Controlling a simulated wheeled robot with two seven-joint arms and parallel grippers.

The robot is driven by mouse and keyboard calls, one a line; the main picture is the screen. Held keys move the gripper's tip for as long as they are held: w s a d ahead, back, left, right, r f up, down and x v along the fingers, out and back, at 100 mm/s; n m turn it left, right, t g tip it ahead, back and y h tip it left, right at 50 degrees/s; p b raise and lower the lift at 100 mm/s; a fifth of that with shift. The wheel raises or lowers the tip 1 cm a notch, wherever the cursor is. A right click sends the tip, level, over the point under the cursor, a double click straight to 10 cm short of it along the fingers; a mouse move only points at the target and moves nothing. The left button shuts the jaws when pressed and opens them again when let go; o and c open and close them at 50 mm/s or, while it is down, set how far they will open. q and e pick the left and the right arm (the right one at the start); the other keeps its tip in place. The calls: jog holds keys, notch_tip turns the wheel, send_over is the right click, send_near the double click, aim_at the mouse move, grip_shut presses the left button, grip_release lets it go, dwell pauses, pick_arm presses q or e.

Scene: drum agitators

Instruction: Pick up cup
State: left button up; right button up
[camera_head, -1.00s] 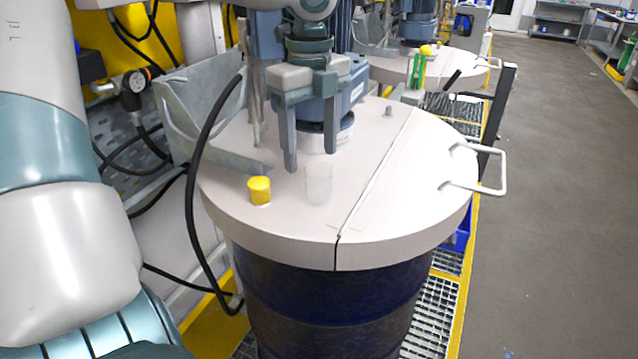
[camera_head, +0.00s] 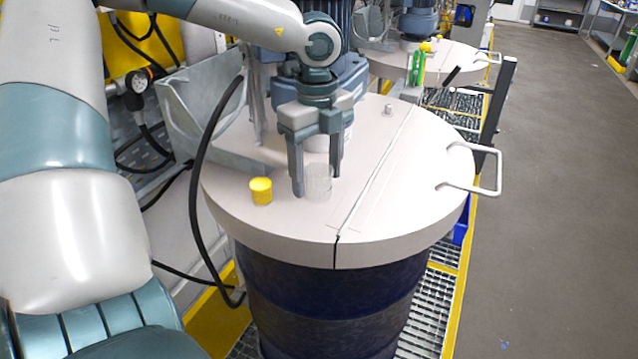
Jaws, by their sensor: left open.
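A clear, see-through cup (camera_head: 318,187) stands upright on the pale round drum lid (camera_head: 400,205), left of the lid's seam. My left gripper (camera_head: 317,187) is open and points down, with its two fingers at the cup, one near its left side and one near its upper right. The cup shows between and just below the fingers. I cannot tell whether either finger touches it. My right gripper is not in view.
A small yellow cap (camera_head: 261,191) stands on the lid left of the cup. A black hose (camera_head: 190,190) curves past the lid's left edge. A white handle (camera_head: 484,170) sticks out at right. The lid's right half is mostly clear.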

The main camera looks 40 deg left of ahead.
pick_arm(q)
jog(key=c, duration=1.1)
jog(key=shift+r, duration=0.1)
